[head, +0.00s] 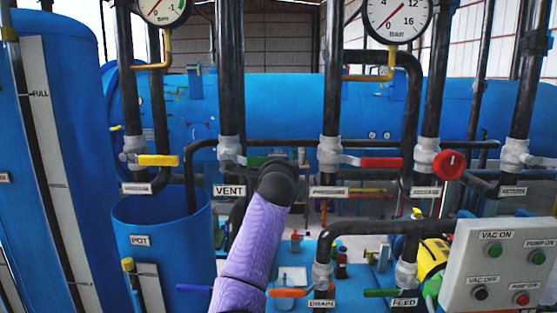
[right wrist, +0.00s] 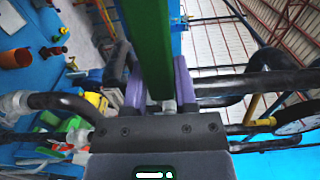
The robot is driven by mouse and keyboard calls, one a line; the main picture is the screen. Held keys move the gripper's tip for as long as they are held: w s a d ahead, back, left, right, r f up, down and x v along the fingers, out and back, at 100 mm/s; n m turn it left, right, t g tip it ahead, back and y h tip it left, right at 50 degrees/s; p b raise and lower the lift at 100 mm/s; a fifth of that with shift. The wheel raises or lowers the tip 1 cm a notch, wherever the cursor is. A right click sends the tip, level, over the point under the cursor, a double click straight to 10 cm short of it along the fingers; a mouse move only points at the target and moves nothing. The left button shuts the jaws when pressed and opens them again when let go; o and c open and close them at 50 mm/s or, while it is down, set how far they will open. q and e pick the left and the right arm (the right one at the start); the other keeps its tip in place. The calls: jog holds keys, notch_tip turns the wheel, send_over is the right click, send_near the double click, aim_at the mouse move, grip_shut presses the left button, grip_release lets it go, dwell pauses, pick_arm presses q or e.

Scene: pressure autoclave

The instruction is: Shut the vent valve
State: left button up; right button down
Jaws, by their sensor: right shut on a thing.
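The vent valve (head: 230,150) sits on a vertical black pipe above the VENT label (head: 229,191). A short part of its green handle (head: 256,160) shows to the right of the pipe, about level and across it. The rest is hidden behind my right arm's dark wrist. In the right wrist view the green handle (right wrist: 147,40) runs between the purple fingers of my right gripper (right wrist: 158,82), which is shut on it. My left gripper is not in either view.
The yellow-handled vacuum valve (head: 158,160) is to the left and the red-handled pressure valve (head: 380,162) to the right. Orange drain handle (head: 287,293) and green feed handle (head: 380,293) are below. A grey control box (head: 510,265) stands at lower right.

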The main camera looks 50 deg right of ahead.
jog(key=shift+f, duration=0.25)
jog(key=shift+c, duration=2)
grip_release()
jog(key=shift+r, duration=0.1)
jog(key=b+v, duration=0.1)
jog(key=v, duration=0.9)
jog(key=shift+b, duration=0.35)
